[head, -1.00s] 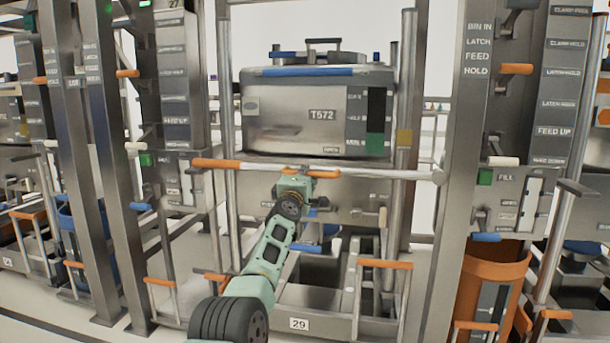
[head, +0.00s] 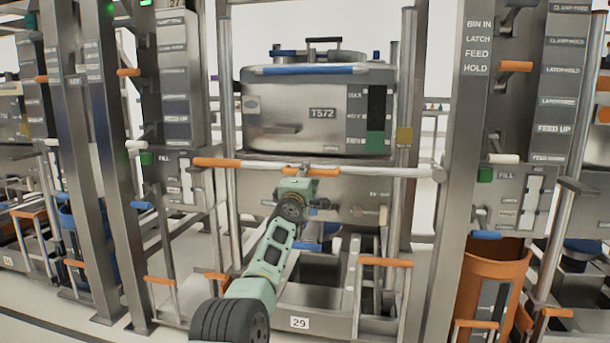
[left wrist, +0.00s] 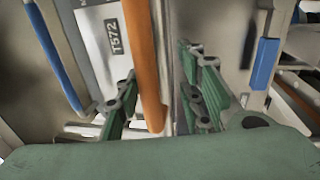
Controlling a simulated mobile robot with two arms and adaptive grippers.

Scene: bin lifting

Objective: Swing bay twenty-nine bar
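The bay twenty-nine bar (head: 378,172) is a pale horizontal bar across the front of the bay, with an orange sleeve at its left end and another near its middle. My left gripper (head: 302,172) is at the middle orange sleeve, below the bin. In the left wrist view the green fingers of my left gripper (left wrist: 158,90) stand apart, one on each side of the bar's orange sleeve (left wrist: 146,62). A gap shows on both sides of the sleeve. In the head view the fingertips are mostly hidden behind the gripper body. My right gripper is in neither view.
A metal bin labelled T572 (head: 292,130) sits just above and behind the bar. Steel posts (head: 465,130) flank the bay. The 29 plate (head: 299,322) is low at the front. An orange container (head: 490,275) stands at the right. Lower orange handles (head: 385,262) stick out below.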

